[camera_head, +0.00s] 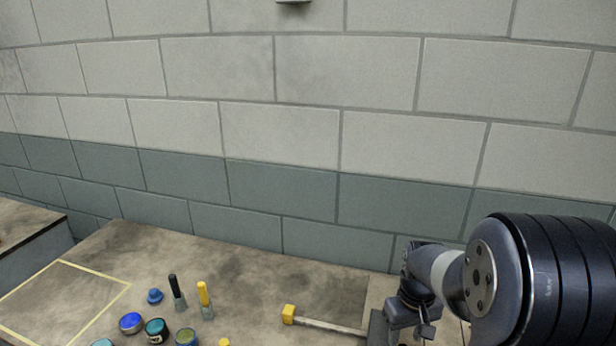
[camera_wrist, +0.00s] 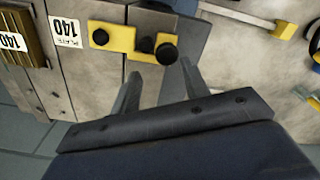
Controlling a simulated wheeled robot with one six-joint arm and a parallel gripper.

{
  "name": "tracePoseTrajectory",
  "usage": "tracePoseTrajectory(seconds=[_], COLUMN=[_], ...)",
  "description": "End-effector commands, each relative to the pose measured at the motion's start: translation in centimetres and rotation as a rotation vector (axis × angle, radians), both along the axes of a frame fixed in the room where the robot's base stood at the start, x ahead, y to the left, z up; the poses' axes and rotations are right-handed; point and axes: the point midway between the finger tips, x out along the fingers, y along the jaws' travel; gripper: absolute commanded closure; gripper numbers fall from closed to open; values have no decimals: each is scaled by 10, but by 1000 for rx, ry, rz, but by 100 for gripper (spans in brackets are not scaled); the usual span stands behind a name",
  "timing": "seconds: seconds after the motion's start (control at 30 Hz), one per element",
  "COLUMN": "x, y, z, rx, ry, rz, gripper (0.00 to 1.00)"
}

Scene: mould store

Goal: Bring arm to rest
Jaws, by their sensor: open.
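My gripper (camera_wrist: 161,72) is open, with two grey fingers spread apart and nothing between them. In the wrist view its fingertips point at a grey block labelled PLATE 140 (camera_wrist: 68,35), which carries a yellow strap (camera_wrist: 110,37) with dark knobs. I cannot tell whether the fingers touch the block. In the head view my arm reaches in from the right edge, and the wrist end (camera_head: 408,310) is low over the right end of the bench (camera_head: 240,275). The fingers are hard to make out there.
A yellow-headed mallet (camera_head: 289,314) lies left of my arm. A black-topped bottle (camera_head: 175,290), a yellow-topped bottle (camera_head: 204,298), a blue-topped jar (camera_head: 131,322) and other small pots stand further left. A yellow-taped square (camera_head: 95,273) is empty where visible. A block wall (camera_head: 280,185) stands behind.

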Motion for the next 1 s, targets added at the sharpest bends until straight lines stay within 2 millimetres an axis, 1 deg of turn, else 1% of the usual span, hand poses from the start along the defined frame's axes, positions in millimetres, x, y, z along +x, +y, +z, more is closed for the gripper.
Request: tracePoseTrajectory(seconds=[0.5,0.8,1.0], x=[24,32,34], y=[-27,-47,-61], z=[1,2,2], rx=[0,0,0], ry=[1,1,1], rz=[-477,-764,-959], gripper=[56,56,56])
